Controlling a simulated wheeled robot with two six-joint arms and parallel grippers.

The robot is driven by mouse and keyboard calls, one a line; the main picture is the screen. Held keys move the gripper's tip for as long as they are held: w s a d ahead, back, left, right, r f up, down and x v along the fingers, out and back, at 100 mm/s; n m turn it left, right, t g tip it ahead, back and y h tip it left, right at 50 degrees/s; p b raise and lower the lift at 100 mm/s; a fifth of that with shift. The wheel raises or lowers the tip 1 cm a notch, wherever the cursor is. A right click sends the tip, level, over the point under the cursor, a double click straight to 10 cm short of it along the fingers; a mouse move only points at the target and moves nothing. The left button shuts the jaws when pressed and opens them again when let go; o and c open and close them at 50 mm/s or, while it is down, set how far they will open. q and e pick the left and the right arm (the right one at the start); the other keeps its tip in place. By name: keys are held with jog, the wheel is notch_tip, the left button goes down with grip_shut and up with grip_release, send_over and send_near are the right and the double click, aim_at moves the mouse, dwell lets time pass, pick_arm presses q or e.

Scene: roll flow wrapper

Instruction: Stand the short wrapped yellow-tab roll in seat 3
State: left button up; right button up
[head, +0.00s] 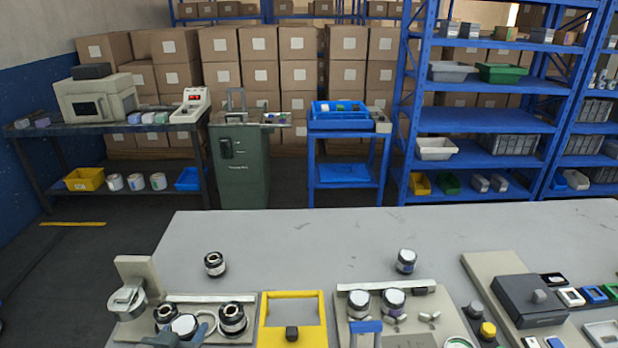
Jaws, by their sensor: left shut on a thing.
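My left gripper (174,340) is at the bottom edge of the head view, mostly cut off, shut on a white-topped roll (184,325). The roll is among dark-ringed rolls at the left fixture (210,298). Its tab colour and height cannot be made out. A dark-ringed roll (165,316) is beside it on the left and another (232,317) on the right. Two wrapped white-topped rolls (358,302) (393,300) stand on the right fixture (420,300). No seat numbers are readable.
A loose dark-ringed roll (215,263) and a wrapped roll (406,260) stand farther back on the grey table (310,232). A yellow frame (293,308) lies between the fixtures. A dark box (530,300) occupies the right.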

pick_arm(q)
jog(key=w+d+r, duration=0.6)
jog(key=s+a+f, duration=0.5)
jog(key=shift+a+f, duration=0.2)
jog(key=shift+f, duration=0.1)
jog(key=s+a+f+m+h, duration=0.1)
jog(key=s+a+f, duration=0.2)
jog(key=s, duration=0.4)
jog(key=shift+s+f+h, duration=0.25)
jog(key=shift+s+h, duration=0.05)
jog(key=shift+w, duration=0.15)
